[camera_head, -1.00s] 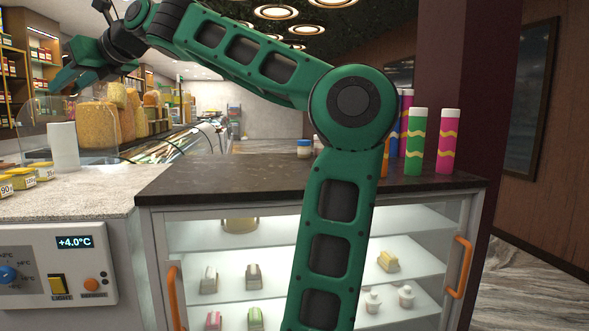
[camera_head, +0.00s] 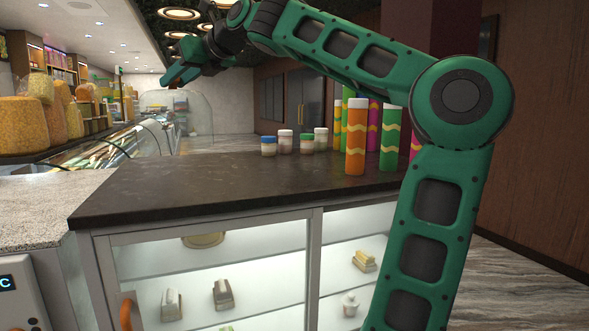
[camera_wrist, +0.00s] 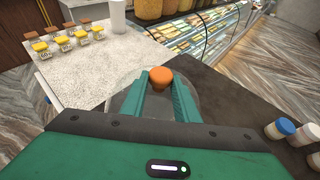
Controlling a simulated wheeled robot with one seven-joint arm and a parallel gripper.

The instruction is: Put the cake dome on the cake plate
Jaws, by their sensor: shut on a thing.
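The clear cake dome (camera_head: 197,113) hangs above the dark counter in the head view, with its outline faint against the background. Its orange knob (camera_wrist: 160,75) shows in the wrist view between the green fingers. My gripper (camera_head: 178,78) is shut on the knob from above. The clear wall of the dome shows only faintly around the fingers in the wrist view. I cannot make out the cake plate in any view.
Orange and green tubes (camera_head: 357,136) and small lidded jars (camera_head: 285,141) stand on the right part of the dark counter (camera_head: 160,186). Its left and front top is clear. A glass display case (camera_head: 215,265) is below. Yellow-lidded jars (camera_wrist: 61,42) stand on the pale counter.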

